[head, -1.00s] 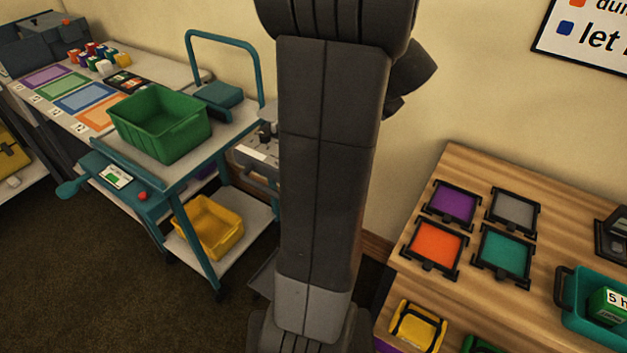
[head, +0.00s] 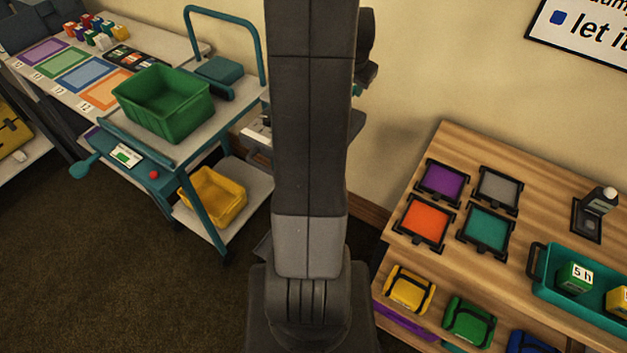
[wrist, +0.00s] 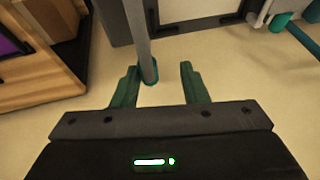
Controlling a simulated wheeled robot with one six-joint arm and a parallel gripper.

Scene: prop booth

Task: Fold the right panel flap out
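My gripper (wrist: 159,86) shows in the wrist view with its two green fingers apart. A grey bar (wrist: 140,35) with a teal tip (wrist: 149,74) reaches down from the top into the gap between them, nearer the left finger. I see nothing clamped, and cannot tell whether the bar touches a finger. A pale panel in a dark frame (wrist: 118,22) stands at the top. I cannot tell for sure whether the bar or this panel belongs to the right flap. In the head view my own arm covers the middle, and the gripper is hidden behind it.
A teal trolley with a green bin (head: 163,104) and a yellow bin (head: 213,196) stands left. A wooden table (head: 410,255) at right holds colored squares, small bags and a teal tray (head: 540,278). A wooden edge (wrist: 35,95) is left in the wrist view. Carpet (head: 90,270) lies open front left.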

